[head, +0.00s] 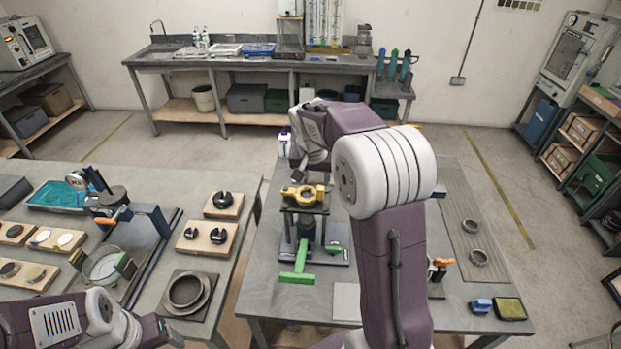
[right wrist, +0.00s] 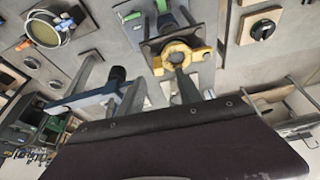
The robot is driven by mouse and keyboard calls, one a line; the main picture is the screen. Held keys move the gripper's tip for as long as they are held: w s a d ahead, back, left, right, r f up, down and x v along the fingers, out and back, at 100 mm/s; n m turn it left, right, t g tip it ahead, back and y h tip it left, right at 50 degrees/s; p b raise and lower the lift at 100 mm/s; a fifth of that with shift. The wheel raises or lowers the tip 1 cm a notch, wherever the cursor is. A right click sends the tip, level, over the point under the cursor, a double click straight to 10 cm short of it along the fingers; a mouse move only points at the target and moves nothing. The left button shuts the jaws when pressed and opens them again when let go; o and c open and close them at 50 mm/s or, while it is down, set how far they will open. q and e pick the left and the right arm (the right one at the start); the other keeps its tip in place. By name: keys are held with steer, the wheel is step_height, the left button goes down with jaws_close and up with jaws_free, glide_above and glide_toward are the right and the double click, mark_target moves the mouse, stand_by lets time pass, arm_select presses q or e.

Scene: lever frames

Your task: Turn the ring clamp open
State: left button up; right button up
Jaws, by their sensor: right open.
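The ring clamp is a yellow ring with lugs (head: 303,195) on a dark square plate atop a stand on the right-hand table. It also shows in the right wrist view (right wrist: 182,53), around a dark opening. A green T-shaped handle (head: 298,272) sticks out from the stand toward me. My right gripper (head: 302,171) is open and empty, just above and behind the ring, partly hidden by my own wrist. Any contact with the ring cannot be made out. Of my left arm only links show at the lower left; its gripper is out of view.
My right arm hides the table's middle. The left table (head: 235,255) carries black knobs on wooden blocks (head: 208,238), with a gap between the tables.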

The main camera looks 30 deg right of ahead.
mark_target(321, 188)
steer(key=shift+m, duration=0.3)
steer(key=x, duration=0.2)
steer(key=d+p+x, duration=0.1)
steer(key=x, duration=0.2)
steer(key=p+x, duration=0.1)
steer(key=x, duration=0.2)
steer(key=shift+w+d+r, duration=0.1)
steer(key=shift+w+d, duration=0.1)
steer(key=shift+w, duration=0.25)
steer(key=shift+a, duration=0.1)
jaws_close()
stand_by(0.6)
